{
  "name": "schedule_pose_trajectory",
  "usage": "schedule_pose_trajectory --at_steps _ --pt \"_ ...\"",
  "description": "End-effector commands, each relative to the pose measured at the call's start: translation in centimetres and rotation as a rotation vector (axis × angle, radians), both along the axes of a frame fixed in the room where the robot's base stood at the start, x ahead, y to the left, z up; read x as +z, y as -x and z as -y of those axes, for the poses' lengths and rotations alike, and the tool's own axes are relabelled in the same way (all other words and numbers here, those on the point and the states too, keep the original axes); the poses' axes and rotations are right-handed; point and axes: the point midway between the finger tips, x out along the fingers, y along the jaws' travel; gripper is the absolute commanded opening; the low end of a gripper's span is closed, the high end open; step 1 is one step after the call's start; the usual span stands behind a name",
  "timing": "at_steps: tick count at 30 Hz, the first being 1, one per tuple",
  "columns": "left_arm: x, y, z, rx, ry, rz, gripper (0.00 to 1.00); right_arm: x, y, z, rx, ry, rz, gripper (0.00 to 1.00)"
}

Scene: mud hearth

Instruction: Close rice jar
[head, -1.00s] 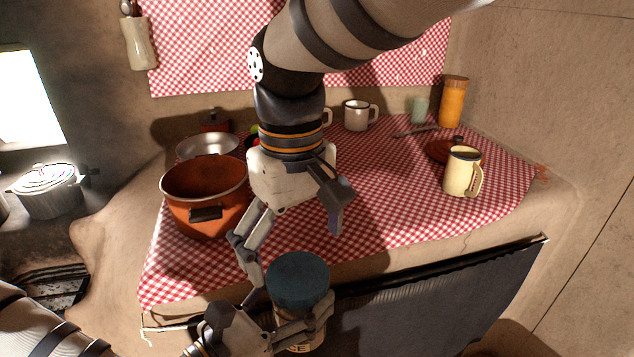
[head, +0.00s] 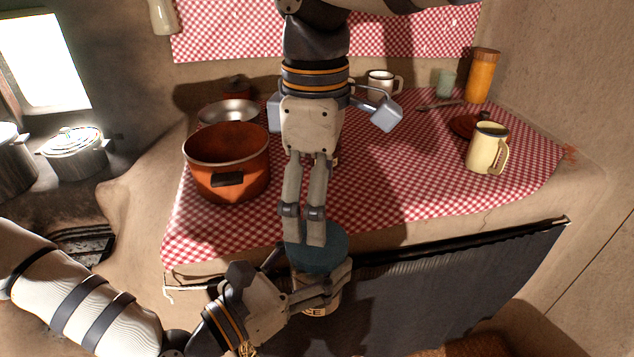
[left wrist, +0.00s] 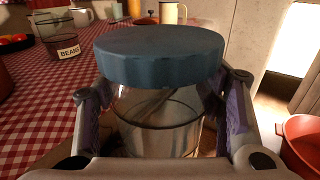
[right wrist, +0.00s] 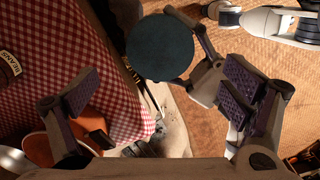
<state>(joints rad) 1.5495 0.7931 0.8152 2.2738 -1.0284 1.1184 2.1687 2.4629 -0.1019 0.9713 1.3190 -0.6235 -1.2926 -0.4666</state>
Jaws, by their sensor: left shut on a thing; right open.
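The rice jar (head: 318,310) is clear with a pale label, of which only the last letters show. My left gripper (head: 306,276) is shut around its body and holds it in front of the counter edge. A blue lid (head: 336,246) sits on the jar's top; it also shows in the left wrist view (left wrist: 158,55). I cannot tell whether it is tightened. My right gripper (head: 304,240) is open and points down above the lid, overlapping it in the head view. In the right wrist view the lid (right wrist: 160,47) lies beyond the fingers, off-centre, and nothing is between them.
The counter carries a red checked cloth (head: 400,190). An orange pot (head: 227,165), a metal bowl (head: 228,112), a cream mug (head: 487,150) and an orange canister (head: 482,77) stand on it. A beans jar (left wrist: 65,42) shows behind the lid. A dark curtain (head: 450,280) hangs below the counter edge.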

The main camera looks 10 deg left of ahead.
Motion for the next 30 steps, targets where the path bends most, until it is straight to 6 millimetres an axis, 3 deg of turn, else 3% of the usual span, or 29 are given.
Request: schedule_pose_trajectory --at_steps 10,22,23,27,30 --pt "0.0 0.0 0.0 0.0 0.001 0.001 0.0 -5.6 0.1 0.1 -0.001 0.001 -0.001 0.93" --pt "0.1 0.0 0.0 0.0 0.001 0.002 0.0 -6.5 0.1 0.0 -0.001 -0.001 0.001 0.93" --pt "0.1 0.0 0.0 0.0 0.001 0.002 0.0 -6.5 0.1 0.0 -0.001 -0.001 0.0 0.91" --pt "0.1 0.0 0.0 0.0 0.001 0.002 0.0 -6.5 0.1 0.0 -0.001 -0.001 0.0 0.59" --pt "0.1 0.0 0.0 0.0 0.001 0.002 0.0 -6.5 0.1 0.0 -0.001 0.0 0.0 0.42"
